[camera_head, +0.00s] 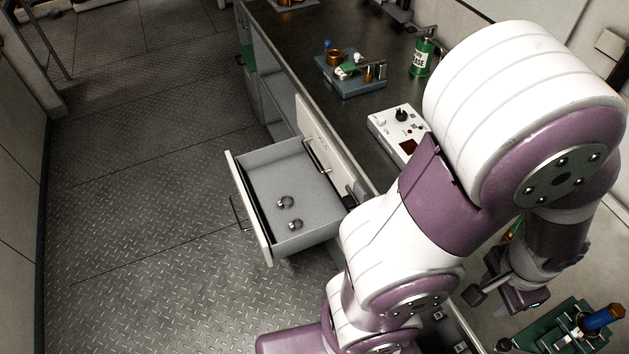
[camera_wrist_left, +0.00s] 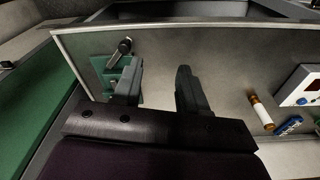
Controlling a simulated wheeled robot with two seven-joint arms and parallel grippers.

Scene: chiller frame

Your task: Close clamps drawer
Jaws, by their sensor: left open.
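The clamps drawer (camera_head: 290,168) is pulled out from the bench front in the head view. It is a grey tray with a pale front panel and a dark handle (camera_head: 238,212). Two small round metal clamps (camera_head: 290,212) lie on its floor. My left gripper (camera_head: 491,318) is at the lower right of the head view, well away from the drawer. In the left wrist view its two dark fingers (camera_wrist_left: 158,82) are apart with nothing between them. The drawer cannot be made out in that view. My right gripper is not in view.
A white control box (camera_head: 396,128), a blue fixture plate (camera_head: 350,76) and a green bottle (camera_head: 422,58) stand on the dark bench. A green fixture (camera_head: 560,325) is near my left gripper. My arm covers much of the right side. The floor left of the drawer is clear.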

